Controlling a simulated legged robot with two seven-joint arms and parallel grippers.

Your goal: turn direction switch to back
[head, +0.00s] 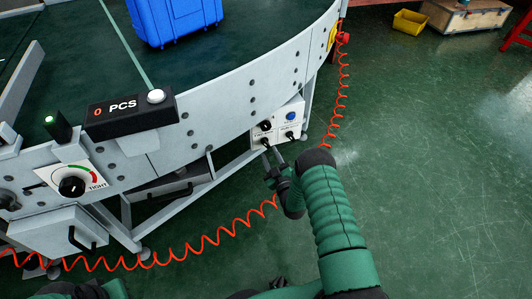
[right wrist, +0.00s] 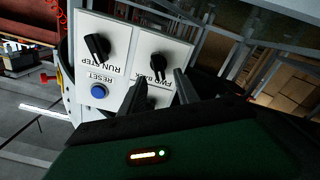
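The direction switch (right wrist: 157,66), a black knob marked FWD and BACK, is on a white control panel (right wrist: 127,35) that appears upside down in the right wrist view. In the head view this switch (head: 265,141) is small, at the panel's lower left. My right gripper (right wrist: 159,77) is open, its two dark fingers apart and pointing at the switch. The knob shows between and just beyond the fingertips, and I cannot tell whether they touch it. In the head view my right gripper (head: 270,155) is just below the panel.
A RUN/STEP knob (right wrist: 97,46) and a blue RESET button (right wrist: 98,91) are beside the switch. The curved conveyor (head: 225,105) carries a blue crate (head: 175,18). A red coiled cable (head: 225,237) hangs below. Green floor (head: 440,170) is clear at the right.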

